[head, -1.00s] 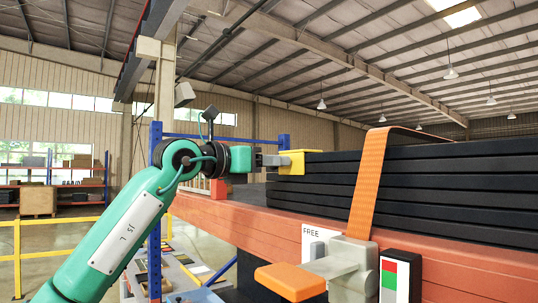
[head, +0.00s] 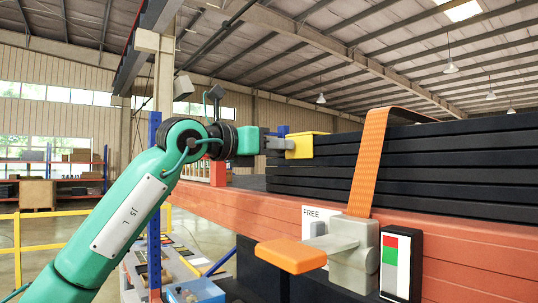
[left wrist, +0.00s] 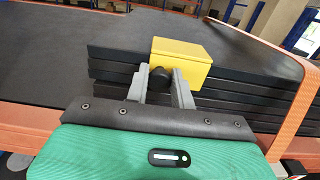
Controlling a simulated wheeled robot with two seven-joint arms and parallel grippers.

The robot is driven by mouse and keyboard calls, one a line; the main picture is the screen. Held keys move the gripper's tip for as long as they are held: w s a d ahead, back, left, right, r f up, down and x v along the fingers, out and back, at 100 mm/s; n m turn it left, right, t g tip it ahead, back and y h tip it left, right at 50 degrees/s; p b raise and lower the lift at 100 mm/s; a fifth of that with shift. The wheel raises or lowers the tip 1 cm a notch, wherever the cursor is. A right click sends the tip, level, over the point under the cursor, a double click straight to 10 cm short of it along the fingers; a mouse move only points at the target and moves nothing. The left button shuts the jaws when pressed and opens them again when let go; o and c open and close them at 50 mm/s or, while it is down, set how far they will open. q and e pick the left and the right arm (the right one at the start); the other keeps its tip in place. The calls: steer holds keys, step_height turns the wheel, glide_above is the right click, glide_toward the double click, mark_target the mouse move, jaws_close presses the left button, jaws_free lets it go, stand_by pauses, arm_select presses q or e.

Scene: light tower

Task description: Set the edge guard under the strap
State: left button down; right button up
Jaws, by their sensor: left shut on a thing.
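The yellow edge guard (head: 308,146) is at the left end of the stack of black sheets (head: 440,170), at its top edge. My left gripper (head: 285,145) is shut on it. In the left wrist view the edge guard (left wrist: 182,60) sits at the stack's top edge beyond the fingertips (left wrist: 163,85), left of the strap. Whether it rests on the stack I cannot tell. The orange strap (head: 368,160) runs over the stack and down to a grey ratchet (head: 352,260); it also shows in the left wrist view (left wrist: 300,90). My right gripper is not in view.
An orange beam (head: 240,208) runs below the stack. The ratchet's orange handle (head: 290,255) sticks out toward the front left. A sign reading FREE (head: 314,218) and a red-green indicator (head: 395,262) flank the ratchet. A yellow railing (head: 50,215) stands at the left.

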arm_select(q)
steer(key=s+d+b, duration=0.3)
steer(key=s, duration=0.1)
steer(key=s+d+b, duration=0.3)
steer(key=s+b, duration=0.1)
steer(key=s, duration=0.1)
steer(key=s+d+b, duration=0.3)
steer(key=s+d, duration=0.1)
steer(key=shift+s+f, duration=0.1)
steer(key=shift+s, duration=0.25)
steer(key=shift+s+d+r+b, duration=0.2)
steer(key=shift+s+d+b, duration=0.25)
steer(key=shift+s, duration=0.25)
steer(key=c, duration=1.2)
jaws_free()
